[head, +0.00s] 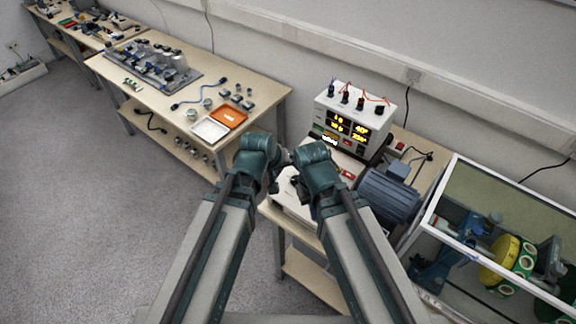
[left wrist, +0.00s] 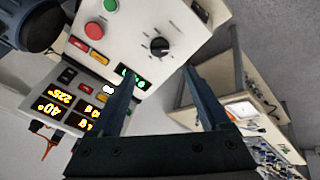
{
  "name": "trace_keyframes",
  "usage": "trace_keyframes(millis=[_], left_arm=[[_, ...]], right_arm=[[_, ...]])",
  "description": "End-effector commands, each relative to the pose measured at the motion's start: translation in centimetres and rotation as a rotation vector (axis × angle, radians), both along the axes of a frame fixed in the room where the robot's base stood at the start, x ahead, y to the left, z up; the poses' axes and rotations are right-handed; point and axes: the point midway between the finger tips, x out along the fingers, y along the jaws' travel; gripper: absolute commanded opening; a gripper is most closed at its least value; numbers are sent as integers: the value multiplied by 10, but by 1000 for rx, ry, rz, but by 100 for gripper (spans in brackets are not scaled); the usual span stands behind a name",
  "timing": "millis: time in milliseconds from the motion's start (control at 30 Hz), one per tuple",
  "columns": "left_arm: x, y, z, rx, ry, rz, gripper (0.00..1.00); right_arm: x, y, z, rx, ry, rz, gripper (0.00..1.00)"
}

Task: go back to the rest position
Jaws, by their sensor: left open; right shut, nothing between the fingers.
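My left gripper (head: 283,157) is between the two wrists in the head view, small and partly hidden by my arms. In the left wrist view its two dark fingers are apart with nothing between them, so my left gripper (left wrist: 160,74) is open. My right gripper (head: 296,180) is just below it in the head view, shut and empty, also partly hidden. Both arms reach forward from the bottom, with their wrists close together above the near end of the equipment bench. Neither gripper holds anything.
A display unit (head: 339,112) with yellow digits stands beyond my wrists. A white control box (left wrist: 150,30) with buttons and a knob lies ahead in the left wrist view. A blue-grey motor (head: 389,197) and framed rig are right. A bench (head: 262,92) with trays stands left; floor (head: 110,220) is clear.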

Motion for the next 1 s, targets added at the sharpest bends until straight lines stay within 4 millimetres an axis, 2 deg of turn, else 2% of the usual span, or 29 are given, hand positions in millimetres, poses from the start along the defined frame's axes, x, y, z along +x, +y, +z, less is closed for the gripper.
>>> trace_keyframes(millis=[33,133,700,767,900,1000], left_arm=[[-3,1,10,0,0,0,80],[-4,2,13,0,0,0,80],[-8,2,10,12,9,-14,80],[-18,2,2,52,40,-57,80],[-64,9,-24,230,184,-248,80],[-95,19,-34,342,287,-371,80]], right_arm=[[0,0,10,0,0,0,0],[0,0,13,0,0,1,0],[0,0,11,0,0,0,0],[0,0,8,0,0,0,0],[0,0,-3,0,0,0,0],[0,0,-9,0,0,0,0]])
